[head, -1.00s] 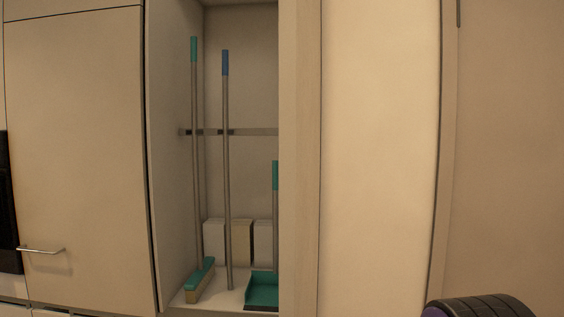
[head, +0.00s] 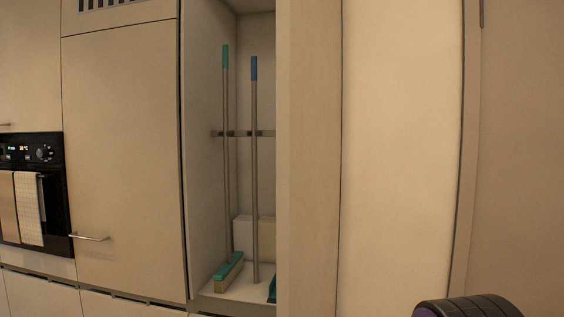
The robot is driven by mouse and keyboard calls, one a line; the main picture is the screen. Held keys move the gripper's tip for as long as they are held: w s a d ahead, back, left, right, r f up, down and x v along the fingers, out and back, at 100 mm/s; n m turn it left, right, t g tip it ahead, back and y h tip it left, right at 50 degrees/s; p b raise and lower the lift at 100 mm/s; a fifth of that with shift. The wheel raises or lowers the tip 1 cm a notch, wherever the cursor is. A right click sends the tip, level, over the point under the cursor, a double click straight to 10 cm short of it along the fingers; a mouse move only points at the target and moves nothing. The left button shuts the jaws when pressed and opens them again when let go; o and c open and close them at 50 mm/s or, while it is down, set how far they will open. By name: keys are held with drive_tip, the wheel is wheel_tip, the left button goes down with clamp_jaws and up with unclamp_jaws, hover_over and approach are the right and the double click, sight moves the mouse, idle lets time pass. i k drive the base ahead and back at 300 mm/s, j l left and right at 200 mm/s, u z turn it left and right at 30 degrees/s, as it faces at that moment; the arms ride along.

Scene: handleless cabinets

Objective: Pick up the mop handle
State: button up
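A long grey pole with a blue top (head: 254,160) stands upright inside the open tall cabinet, its lower end near the cabinet floor. No mop head shows on it. To its left stands a broom (head: 227,160) with a teal top and a teal and tan brush head. Both poles pass a wall rail (head: 240,134) with dark clips. I cannot tell from the label alone which pole is the mop; the blue-topped one has no brush. My gripper's fingers are not in view.
The cabinet's right side panel (head: 308,160) hides part of the interior. A white box (head: 257,235) stands behind the poles, and a teal edge (head: 272,289) shows low right. A closed cabinet door (head: 122,150) and an oven (head: 35,190) with towels are at left.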

sight(254, 66)
drive_tip(key=j+u, duration=0.2)
drive_tip(key=u, duration=0.75)
drive_tip(key=i+j+u, duration=0.1)
drive_tip(key=i+j, duration=0.15)
drive_tip(key=i+z, duration=0.2)
drive_tip(key=z, duration=0.15)
drive_tip(key=i+z, duration=0.2)
drive_tip(key=z, duration=0.15)
drive_tip(key=i+j+z, duration=0.1)
drive_tip(key=z, duration=0.25)
drive_tip(key=u, duration=3.95)
drive_tip(key=j, duration=0.1)
